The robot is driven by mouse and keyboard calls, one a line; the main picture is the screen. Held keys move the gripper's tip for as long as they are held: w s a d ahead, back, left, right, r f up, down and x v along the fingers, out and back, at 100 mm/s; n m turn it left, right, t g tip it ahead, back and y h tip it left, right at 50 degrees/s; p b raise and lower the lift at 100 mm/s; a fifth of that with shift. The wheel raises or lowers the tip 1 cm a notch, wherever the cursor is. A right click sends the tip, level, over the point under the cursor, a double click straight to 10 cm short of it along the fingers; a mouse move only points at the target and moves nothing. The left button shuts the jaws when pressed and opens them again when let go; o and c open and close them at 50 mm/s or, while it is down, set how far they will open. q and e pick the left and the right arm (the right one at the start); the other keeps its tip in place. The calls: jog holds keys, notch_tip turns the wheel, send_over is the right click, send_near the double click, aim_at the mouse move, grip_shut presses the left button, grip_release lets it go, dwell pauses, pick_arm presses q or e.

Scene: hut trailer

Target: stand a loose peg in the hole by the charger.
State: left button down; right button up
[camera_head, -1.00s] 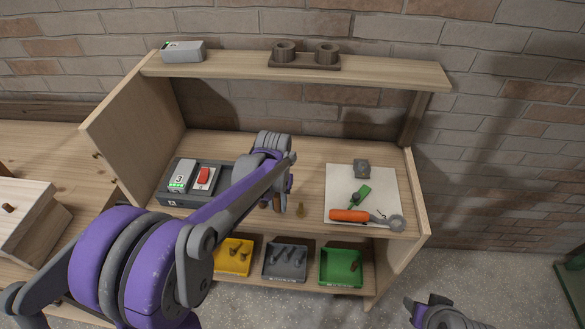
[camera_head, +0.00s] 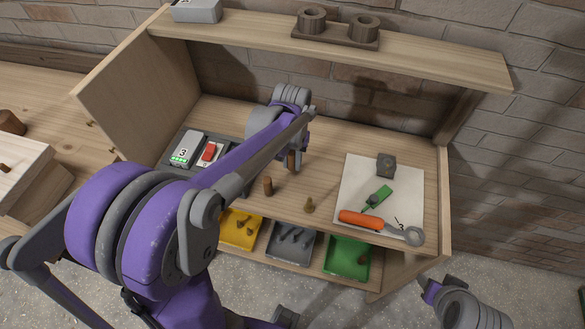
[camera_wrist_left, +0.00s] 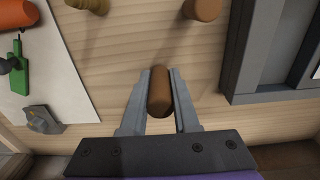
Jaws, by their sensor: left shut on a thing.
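My left gripper (camera_head: 292,158) is shut on a brown wooden peg (camera_head: 291,160) over the middle of the workbench shelf. The left wrist view shows that peg (camera_wrist_left: 160,95) between the fingers (camera_wrist_left: 160,75). A second brown peg (camera_head: 268,187) stands nearer the front; it also shows in the wrist view (camera_wrist_left: 203,9). A small brass-coloured piece (camera_head: 309,206) stands right of it. The grey charger (camera_head: 170,163), with a white block marked 3 (camera_head: 187,150) and a red part (camera_head: 209,152), is at the left, partly behind my arm. I cannot make out the hole. My right gripper (camera_head: 430,289) is low right, its jaws unclear.
A white sheet (camera_head: 353,185) at the right holds an orange-handled tool (camera_head: 365,219), a green item (camera_head: 376,198) and a grey block (camera_head: 386,165). Yellow (camera_head: 240,231), grey (camera_head: 290,243) and green (camera_head: 347,260) bins sit below. An upper shelf (camera_head: 430,62) overhangs the back.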

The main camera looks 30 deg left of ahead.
aim_at(292, 170)
pick_arm(q)
jog(key=shift+f, duration=1.85)
jog(key=shift+w+f, duration=0.1)
jog(key=shift+f, duration=0.15)
jog(key=c, duration=0.7)
grip_release()
jog(key=shift+o, duration=0.2)
